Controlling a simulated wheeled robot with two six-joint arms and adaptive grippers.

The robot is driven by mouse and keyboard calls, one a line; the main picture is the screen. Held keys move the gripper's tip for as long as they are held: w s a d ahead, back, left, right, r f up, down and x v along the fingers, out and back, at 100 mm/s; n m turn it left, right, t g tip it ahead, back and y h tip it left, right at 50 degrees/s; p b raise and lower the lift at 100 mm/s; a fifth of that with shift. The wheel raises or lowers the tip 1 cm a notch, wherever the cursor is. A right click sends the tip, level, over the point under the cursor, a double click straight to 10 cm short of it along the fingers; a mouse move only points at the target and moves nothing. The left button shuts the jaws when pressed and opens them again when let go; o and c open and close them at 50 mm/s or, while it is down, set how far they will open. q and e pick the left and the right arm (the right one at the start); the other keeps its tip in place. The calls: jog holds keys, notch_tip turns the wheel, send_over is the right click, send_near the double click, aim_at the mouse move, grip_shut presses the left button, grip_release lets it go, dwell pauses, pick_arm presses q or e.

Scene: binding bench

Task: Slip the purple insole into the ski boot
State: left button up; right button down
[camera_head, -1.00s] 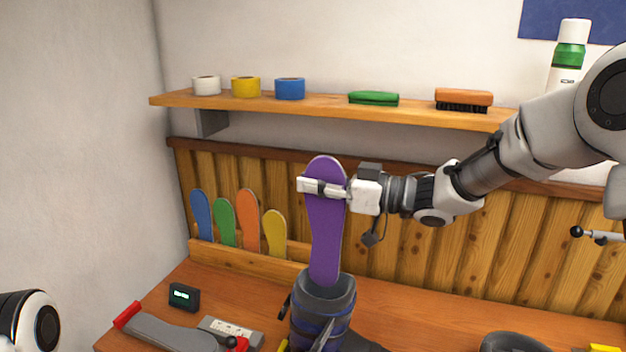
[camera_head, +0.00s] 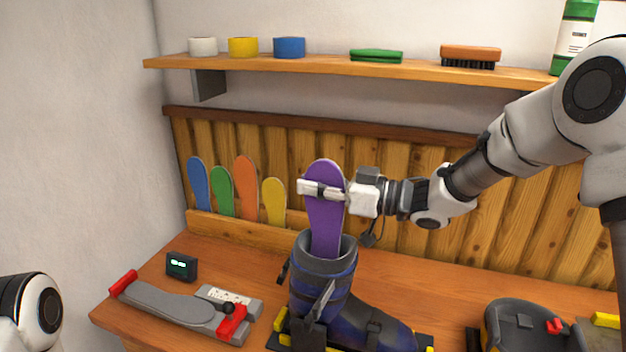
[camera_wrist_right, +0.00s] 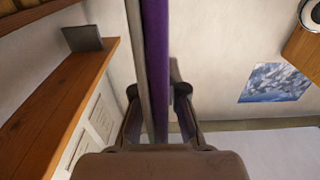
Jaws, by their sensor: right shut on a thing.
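The purple insole (camera_head: 325,222) stands upright above the ski boot, its lower end inside the boot's cuff and hidden there. My right gripper (camera_head: 322,190) is shut on the insole near its top end. In the right wrist view the insole (camera_wrist_right: 157,60) shows edge-on between the two fingers (camera_wrist_right: 160,100). The dark blue and grey ski boot (camera_head: 325,280) stands on the bench with its toe pointing right. My left arm shows only at the lower left edge; its gripper is out of view.
Blue, green, orange and yellow insoles (camera_head: 246,190) stand in a rack at the back left. A grey clamp fixture with red handles (camera_head: 165,305) and a small display (camera_head: 181,266) lie left of the boot. Another dark shell (camera_head: 530,325) is at the right. A shelf (camera_head: 330,69) runs above.

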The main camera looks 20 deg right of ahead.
notch_tip(320, 180, down, 3)
jog(key=shift+s+f+b, duration=0.1)
jog(key=shift+f+b, duration=0.1)
jog(key=shift+b, duration=0.7)
jog(key=shift+s+f, duration=0.3)
jog(key=shift+f, duration=0.05)
jog(key=shift+w+f, duration=0.25)
jog(key=shift+w, duration=0.2)
jog(key=c, duration=1.2)
grip_release()
jog(key=shift+s+r, duration=0.2)
jog(key=shift+o, duration=0.2)
jog(key=shift+d+f, duration=0.1)
jog(key=shift+s+d, duration=0.1)
jog(key=shift+d, duration=0.2)
send_near(313, 206)
jog(key=shift+v, duration=0.9)
